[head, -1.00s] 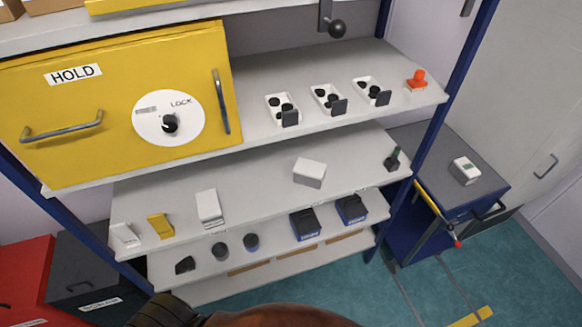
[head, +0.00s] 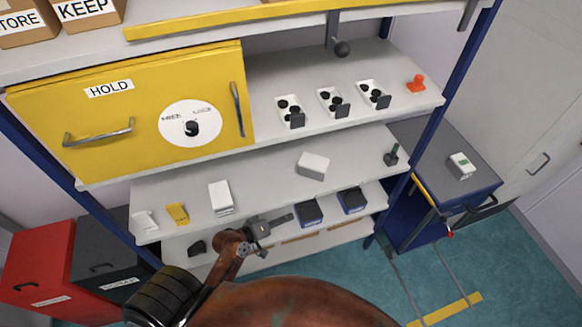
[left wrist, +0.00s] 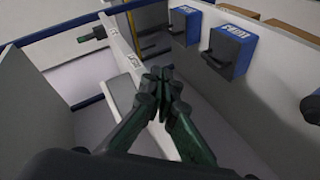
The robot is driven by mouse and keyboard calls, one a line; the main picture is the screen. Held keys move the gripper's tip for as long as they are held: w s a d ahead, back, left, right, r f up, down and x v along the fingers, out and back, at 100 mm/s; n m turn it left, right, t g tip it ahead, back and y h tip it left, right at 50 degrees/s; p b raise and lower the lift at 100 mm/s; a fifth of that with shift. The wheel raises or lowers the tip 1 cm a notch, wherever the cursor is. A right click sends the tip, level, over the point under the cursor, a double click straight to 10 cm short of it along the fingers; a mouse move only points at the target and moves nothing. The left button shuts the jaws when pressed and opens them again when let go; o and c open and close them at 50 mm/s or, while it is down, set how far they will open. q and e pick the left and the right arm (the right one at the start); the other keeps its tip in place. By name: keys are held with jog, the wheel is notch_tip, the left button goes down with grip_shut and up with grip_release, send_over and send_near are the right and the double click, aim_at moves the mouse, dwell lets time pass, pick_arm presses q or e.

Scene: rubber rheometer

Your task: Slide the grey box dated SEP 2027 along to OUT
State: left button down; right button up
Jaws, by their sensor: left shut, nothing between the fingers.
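A pale grey-white box (head: 312,166) stands on the middle shelf (head: 262,184), right of centre. Another pale box (head: 220,197) stands further left on that shelf. No date is readable on either, and I cannot make out an OUT mark. My left gripper (head: 283,218) is shut and empty, in front of the shelf edge, below and left of the right-hand pale box and apart from it. In the left wrist view its dark fingers (left wrist: 160,76) are together, and a pale box (left wrist: 123,97) shows behind and left of them. My right gripper is out of view.
Blue boxes (head: 308,212) stand on the lower shelf near my left gripper. The yellow HOLD cabinet (head: 110,125) is above. Shelf between the pale boxes is clear.

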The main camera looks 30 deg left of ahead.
aim_at(311, 166)
pick_arm(q)
jog(key=w+r+n, duration=0.1)
jog(key=w+a+r+n+t, duration=0.1)
jog(key=r, duration=0.1)
jog(key=w+a+r+n+t, duration=0.1)
jog(key=shift+a+r+y, duration=0.15)
jog(key=shift+a+y, duration=0.1)
jog(key=shift+y, duration=0.05)
jog(key=w+a+r+n+t+y, duration=0.1)
jog(key=a+n, duration=0.1)
jog(key=w+a+r+n+t, duration=0.1)
jog(key=a+n, duration=0.1)
jog(key=w+a+r+n+t+y, duration=0.1)
jog(key=a+n, duration=0.1)
jog(key=shift+y, duration=0.3)
jog(key=shift+w+r+p, duration=0.15)
jog(key=shift+w+p, duration=0.15)
jog(key=shift+w, duration=0.15)
jog(key=w, duration=0.2)
jog(key=w+p, duration=0.1)
jog(key=w, duration=0.2)
jog(key=w+p, duration=0.1)
jog(key=w, duration=0.1)
jog(key=shift+w+d, duration=0.35)
jog(key=shift+w, duration=0.6)
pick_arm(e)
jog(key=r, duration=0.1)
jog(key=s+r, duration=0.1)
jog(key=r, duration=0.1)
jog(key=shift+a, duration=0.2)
